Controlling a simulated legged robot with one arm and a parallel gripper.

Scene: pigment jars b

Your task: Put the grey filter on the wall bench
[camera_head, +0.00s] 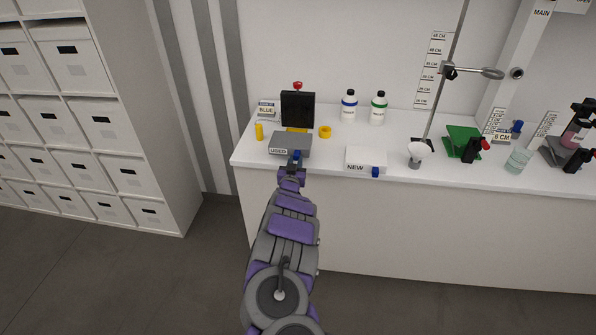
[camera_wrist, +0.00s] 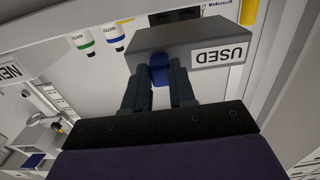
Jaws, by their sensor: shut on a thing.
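The grey filter (camera_head: 291,142) is a flat grey block with a USED label and a small blue tab on its front. In the wrist view the filter (camera_wrist: 190,45) fills the upper middle, its label upside down. My gripper (camera_head: 297,160) is shut on the blue tab; the two fingers (camera_wrist: 160,72) close on either side of it in the wrist view. The filter is at the left front of the white wall bench (camera_head: 330,152), in front of a black upright device (camera_head: 298,110). I cannot tell whether the filter touches the bench top.
A white block labelled NEW (camera_head: 365,158) with a blue tab lies to the right. A yellow ring (camera_head: 325,132), a yellow cylinder (camera_head: 259,131) and two bottles (camera_head: 349,106) stand nearby. Bench between USED and NEW is clear.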

